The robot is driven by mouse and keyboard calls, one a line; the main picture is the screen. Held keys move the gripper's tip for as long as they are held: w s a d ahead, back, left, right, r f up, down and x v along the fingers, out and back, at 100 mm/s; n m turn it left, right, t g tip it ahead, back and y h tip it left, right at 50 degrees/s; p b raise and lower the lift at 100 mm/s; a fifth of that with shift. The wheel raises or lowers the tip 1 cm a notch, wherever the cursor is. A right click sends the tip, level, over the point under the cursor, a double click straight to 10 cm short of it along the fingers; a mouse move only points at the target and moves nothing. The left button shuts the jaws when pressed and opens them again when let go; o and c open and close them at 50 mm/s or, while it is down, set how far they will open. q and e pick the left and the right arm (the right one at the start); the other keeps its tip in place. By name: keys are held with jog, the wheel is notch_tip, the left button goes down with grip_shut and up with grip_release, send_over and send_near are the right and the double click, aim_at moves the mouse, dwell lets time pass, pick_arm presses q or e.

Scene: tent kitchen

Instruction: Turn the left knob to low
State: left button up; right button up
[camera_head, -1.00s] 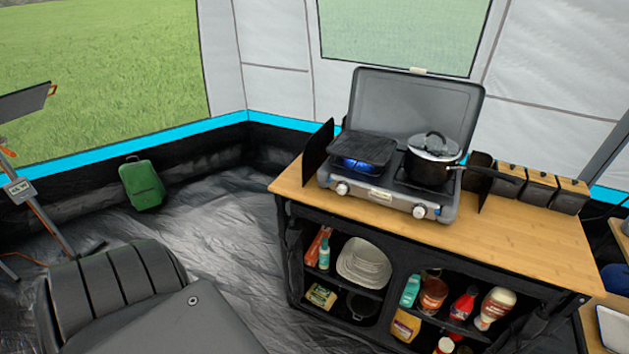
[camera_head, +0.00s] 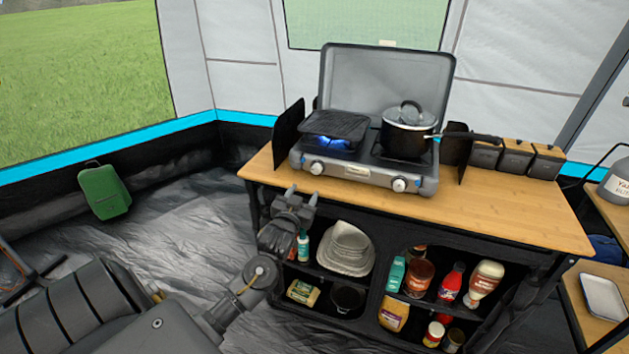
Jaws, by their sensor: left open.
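The camping stove (camera_head: 362,178) stands on the wooden cabinet top with its lid up. Its left knob (camera_head: 317,168) is a pale round dial on the front panel, below the left burner. A blue flame (camera_head: 327,142) burns under the grill plate (camera_head: 335,125) there. The right knob (camera_head: 399,184) is on the same panel. A lidded black pot (camera_head: 407,130) sits on the right burner. My left gripper (camera_head: 301,192) is open and empty, in front of the cabinet's left front edge, just below and left of the left knob, apart from it. My right gripper is not in view.
The wooden top (camera_head: 500,212) is clear at its right front. The pot's handle (camera_head: 468,136) points right, towards several dark containers (camera_head: 515,158). Black side screens (camera_head: 288,131) flank the stove. Shelves below hold plates (camera_head: 346,248), bottles and jars.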

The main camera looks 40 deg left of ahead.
aim_at(316, 171)
pick_arm(q)
jog(key=p+x, duration=0.1)
jog(key=x, duration=0.8)
jog(key=shift+w+a+r, duration=0.1)
jog(key=shift+w, duration=0.2)
jog(key=shift+w+a, duration=0.2)
jog(key=shift+w, duration=0.4)
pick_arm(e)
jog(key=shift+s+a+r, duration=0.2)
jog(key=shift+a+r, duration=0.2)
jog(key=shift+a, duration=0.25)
pick_arm(q)
jog(key=shift+c, duration=0.4)
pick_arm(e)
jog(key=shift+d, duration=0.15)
